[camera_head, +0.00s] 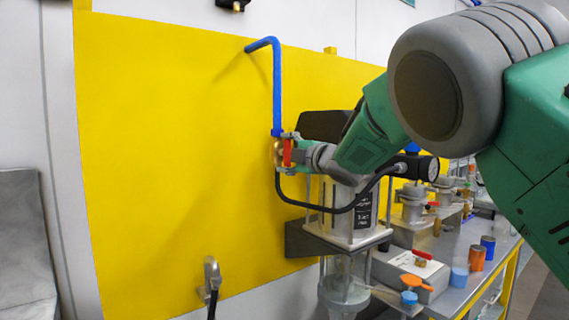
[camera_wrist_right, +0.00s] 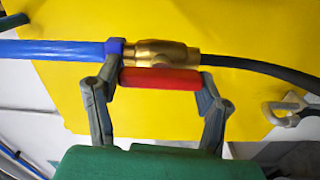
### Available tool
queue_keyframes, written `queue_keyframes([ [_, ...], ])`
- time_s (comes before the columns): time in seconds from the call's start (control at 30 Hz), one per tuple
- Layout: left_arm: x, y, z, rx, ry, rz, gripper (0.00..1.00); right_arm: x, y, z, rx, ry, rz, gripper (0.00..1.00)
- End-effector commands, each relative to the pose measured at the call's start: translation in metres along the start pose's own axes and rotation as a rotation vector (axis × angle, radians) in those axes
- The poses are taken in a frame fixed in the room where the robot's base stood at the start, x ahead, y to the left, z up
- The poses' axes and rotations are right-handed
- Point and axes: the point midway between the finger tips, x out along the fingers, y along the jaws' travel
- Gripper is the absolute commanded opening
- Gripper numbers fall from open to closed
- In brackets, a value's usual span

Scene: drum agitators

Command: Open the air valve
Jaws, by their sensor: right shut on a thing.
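The air valve has a brass body (camera_wrist_right: 160,52) joining a blue pipe to a black hose. Its red handle (camera_wrist_right: 160,78) lies alongside the brass body in the right wrist view. In the head view, the red handle (camera_head: 287,153) stands about upright below the blue pipe. My right gripper (camera_wrist_right: 158,84) is shut on the red handle, with one finger at each end of it. The gripper (camera_head: 291,151) also shows at the valve in the head view, where it hides part of the brass body. My left gripper is not in view.
The blue pipe (camera_head: 277,85) runs down the yellow wall panel (camera_head: 165,150). A black hose (camera_head: 330,210) loops from the valve toward a gauge (camera_head: 432,169). An agitator housing (camera_head: 345,215) stands close below my right arm. A bench (camera_head: 470,285) with cups is at right.

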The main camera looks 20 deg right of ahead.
Motion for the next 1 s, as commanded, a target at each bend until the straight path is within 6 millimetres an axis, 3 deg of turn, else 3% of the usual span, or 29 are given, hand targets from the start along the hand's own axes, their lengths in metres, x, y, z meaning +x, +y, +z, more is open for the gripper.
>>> queue_keyframes([
  [0.03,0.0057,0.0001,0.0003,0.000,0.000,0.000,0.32,0.0005,-0.0101,-0.0004,-0.031,0.000,-0.012,0.34],
  [0.33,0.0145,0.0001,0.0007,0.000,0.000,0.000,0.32,0.0006,-0.0104,-0.0016,-0.136,0.004,-0.014,0.33],
  [0.87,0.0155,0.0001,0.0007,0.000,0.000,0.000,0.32,0.0012,-0.0112,-0.0029,-0.158,0.007,-0.016,0.33],
  [0.9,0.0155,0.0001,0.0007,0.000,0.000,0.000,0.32,0.0013,-0.0112,-0.0030,-0.158,0.007,-0.016,0.72],
  [0.93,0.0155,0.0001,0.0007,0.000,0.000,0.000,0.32,0.0013,-0.0111,-0.0031,-0.157,0.007,-0.016,0.83],
  [1.0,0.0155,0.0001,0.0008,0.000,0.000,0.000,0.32,0.0012,-0.0096,-0.0032,-0.157,0.007,-0.014,0.83],
])
